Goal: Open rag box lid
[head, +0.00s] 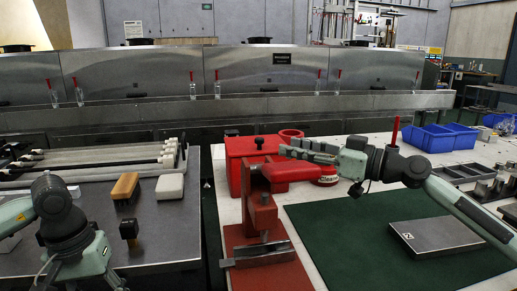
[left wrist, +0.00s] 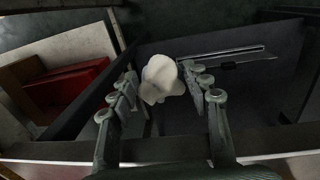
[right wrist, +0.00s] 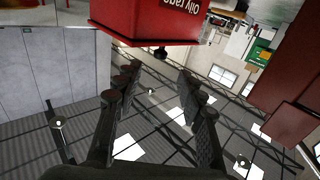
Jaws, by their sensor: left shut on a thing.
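The red rag box (head: 237,149) stands on the right-hand bench, behind the red vise; its lid looks shut. In the right wrist view the box (right wrist: 155,18) shows upside down at the top, with "Oily rags" lettering and a small dark knob (right wrist: 160,51). My right gripper (head: 287,150) is beside the box, to its right, behind the vise. Its fingers stand apart with nothing between them in the right wrist view (right wrist: 158,78). My left gripper (left wrist: 160,92) is shut on a crumpled off-white rag (left wrist: 160,76); it is outside the head view.
The red vise (head: 262,213) stands in front of the box. A green mat (head: 350,240) with a metal plate (head: 437,236) and blue bins (head: 440,138) lie to the right. A brush (head: 125,186) is on the left bench.

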